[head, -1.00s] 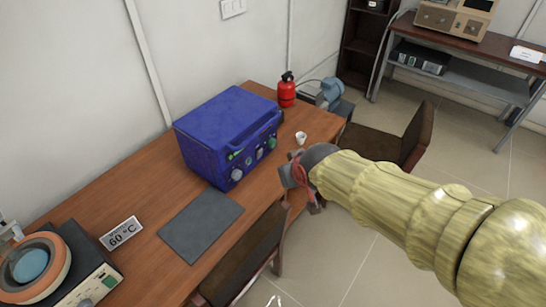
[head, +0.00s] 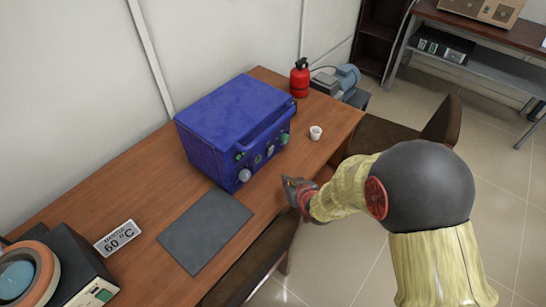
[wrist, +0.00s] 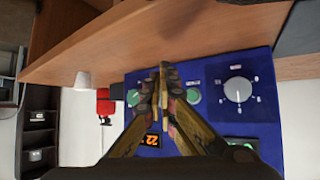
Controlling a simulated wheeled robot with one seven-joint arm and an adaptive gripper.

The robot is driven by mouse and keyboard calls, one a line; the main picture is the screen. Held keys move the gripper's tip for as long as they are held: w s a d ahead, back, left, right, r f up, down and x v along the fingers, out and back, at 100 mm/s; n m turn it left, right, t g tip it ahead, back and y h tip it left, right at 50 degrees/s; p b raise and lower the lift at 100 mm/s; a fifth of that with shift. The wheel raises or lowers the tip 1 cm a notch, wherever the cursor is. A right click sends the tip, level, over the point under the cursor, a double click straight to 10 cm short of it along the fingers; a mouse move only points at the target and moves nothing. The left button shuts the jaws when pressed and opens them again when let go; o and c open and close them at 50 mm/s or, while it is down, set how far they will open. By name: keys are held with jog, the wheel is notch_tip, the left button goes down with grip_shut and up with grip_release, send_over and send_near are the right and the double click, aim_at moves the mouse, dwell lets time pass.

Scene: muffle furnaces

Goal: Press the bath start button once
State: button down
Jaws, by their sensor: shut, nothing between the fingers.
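A blue box-shaped unit (head: 232,125) stands on the wooden table, its panel facing my gripper. In the wrist view, the blue panel (wrist: 268,133) shows upside down with a white dial (wrist: 238,90), an orange display (wrist: 152,140) and two round green buttons, one left of my fingers (wrist: 133,97) and one right (wrist: 193,95). I cannot read the button labels. My gripper (head: 287,184) is shut and empty, in front of the panel with a gap in the head view. Its fingertips also show in the wrist view (wrist: 162,72), hiding the panel between the buttons.
A white cup (head: 315,133) and red extinguisher-like object (head: 300,78) stand right of the unit. A dark mat (head: 205,231), a 60 °C sign (head: 117,236) and a round-topped device (head: 28,280) with a green button (head: 104,295) are on the left. A chair (head: 441,121) is close to my arm.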

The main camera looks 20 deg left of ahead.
aim_at(259, 159)
dwell(0.4)
jog(key=w+a, duration=0.1)
jog(key=a, duration=0.1)
jog(key=w+a+b, duration=0.1)
jog(key=a, duration=0.3)
jog(key=shift+w+a+f, duration=0.15)
jog(key=shift+w+a, duration=0.2)
jog(key=shift+w, duration=0.05)
jog(key=shift+w+a+b, duration=0.35)
jog(key=shift+a, duration=0.4)
jog(key=shift+a, duration=0.15)
dwell(0.6)
jog(key=shift+w+a, duration=0.1)
jog(key=shift+a, duration=0.15)
jog(key=shift+w+a+b, duration=0.2)
jog(key=shift+a+b, duration=0.2)
jog(key=shift+b, duration=0.1)
dwell(0.7)
dwell(0.3)
jog(key=shift+s+d, duration=0.35)
jog(key=shift+d, duration=0.5)
